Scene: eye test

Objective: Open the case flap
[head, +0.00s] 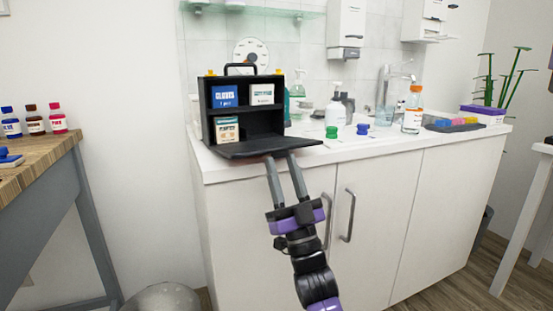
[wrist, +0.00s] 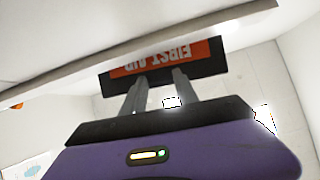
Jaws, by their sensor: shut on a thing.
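A black case (head: 245,72) with a handle on top stands on the white counter, its front open. Its flap (head: 245,147) is folded down and lies about level, sticking out at the counter's front edge. In the wrist view the flap's outer face (wrist: 207,70) shows an orange FIRST AID label, upside down. My gripper (head: 280,156) reaches up from below to the flap's front edge and is shut on it; the fingers also show against the flap in the wrist view (wrist: 158,80). The exact contact is partly hidden. Labelled packs (head: 224,97) sit on the case's shelves.
Green (head: 331,132) and blue (head: 363,129) small items, a white pump bottle (head: 335,112) and an orange-capped bottle (head: 412,110) stand right of the case. A wooden table (head: 40,157) with small bottles is at the left. Cabinet doors with handles (head: 348,215) lie behind my arm.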

